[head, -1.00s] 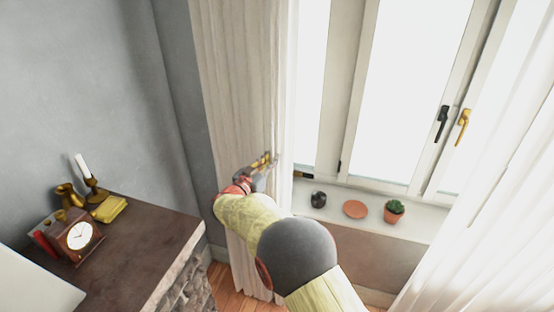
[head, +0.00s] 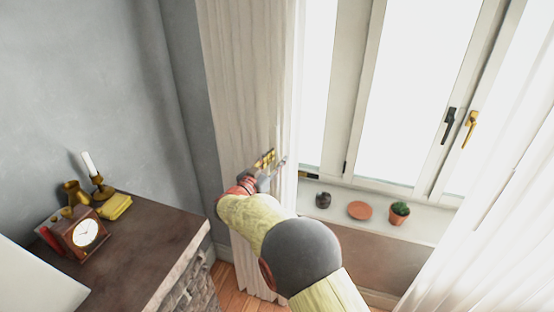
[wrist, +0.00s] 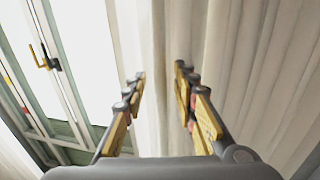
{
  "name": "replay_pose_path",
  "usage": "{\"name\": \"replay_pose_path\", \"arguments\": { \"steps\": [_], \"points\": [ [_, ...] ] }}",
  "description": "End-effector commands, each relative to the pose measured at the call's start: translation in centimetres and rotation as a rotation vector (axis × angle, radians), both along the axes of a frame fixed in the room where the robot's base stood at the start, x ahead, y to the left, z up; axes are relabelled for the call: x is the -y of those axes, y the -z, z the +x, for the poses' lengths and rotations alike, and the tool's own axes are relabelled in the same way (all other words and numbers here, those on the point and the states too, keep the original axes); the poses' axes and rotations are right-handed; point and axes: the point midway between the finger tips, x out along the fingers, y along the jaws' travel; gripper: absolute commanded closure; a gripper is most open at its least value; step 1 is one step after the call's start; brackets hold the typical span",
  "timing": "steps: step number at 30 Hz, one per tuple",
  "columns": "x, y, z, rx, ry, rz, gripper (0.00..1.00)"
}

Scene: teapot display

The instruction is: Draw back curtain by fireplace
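The pale curtain by the fireplace (head: 245,75) hangs in folds at the left side of the window, between the grey wall and the glass. It fills the middle and right of the wrist view (wrist: 245,65). My gripper (head: 272,160) is at the curtain's window-side part, above sill height. In the wrist view my gripper's fingers (wrist: 160,75) stand apart, with pale curtain cloth showing between and beyond them. I cannot tell whether the fingertips touch the cloth. The fireplace (head: 150,245) has a dark top and stone side, at lower left.
A clock (head: 84,234), a candle holder (head: 101,187) and a yellow item (head: 115,206) stand on the fireplace top. A dark pot (head: 323,200), an orange dish (head: 359,210) and a potted plant (head: 399,212) are on the sill. Another curtain (head: 490,220) hangs at right.

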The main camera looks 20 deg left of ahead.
Motion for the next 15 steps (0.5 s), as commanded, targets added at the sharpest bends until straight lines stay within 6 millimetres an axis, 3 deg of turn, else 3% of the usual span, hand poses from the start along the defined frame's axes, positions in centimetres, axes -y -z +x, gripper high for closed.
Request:
{"name": "replay_pose_path", "arguments": {
  "steps": [15],
  "points": [
    [-2.0, 0.1, -9.2, -0.001, -0.003, -0.001, 0.72]
  ]
}}
